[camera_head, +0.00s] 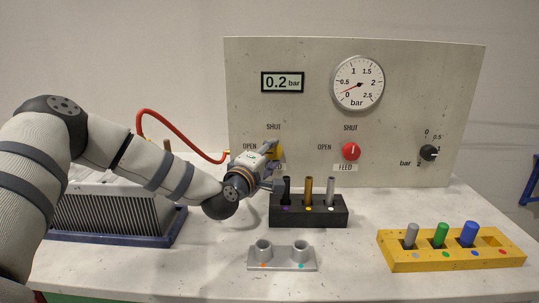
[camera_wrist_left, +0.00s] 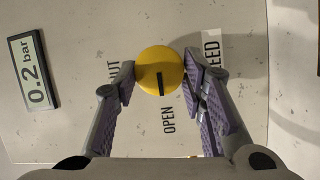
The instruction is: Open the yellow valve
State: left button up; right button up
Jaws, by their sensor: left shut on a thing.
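The yellow valve (camera_head: 276,153) is a round knob on the grey panel, partly hidden behind my left gripper in the head view. In the left wrist view the knob (camera_wrist_left: 150,78) shows between the two fingers, and its black mark runs from the middle toward the word OPEN. The word SHUT is partly hidden by a finger there. My left gripper (camera_head: 268,150) is shut on the knob, with one finger at each side (camera_wrist_left: 162,82). My right gripper is not in view.
A digital readout (camera_head: 283,82) shows 0.2 bar, beside a dial gauge (camera_head: 358,83). A red knob (camera_head: 351,152) and a black knob (camera_head: 428,153) are to the right. Below stand a black block (camera_head: 308,215) with pegs, a grey holder (camera_head: 282,262) and a yellow rack (camera_head: 455,258).

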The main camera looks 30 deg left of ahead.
pick_arm(q)
jog(key=o, duration=1.2)
jog(key=shift+w, duration=0.1)
jog(key=shift+c, duration=0.2)
jog(key=s+d, duration=0.2)
jog(key=s, duration=1)
jog(key=shift+f, duration=0.1)
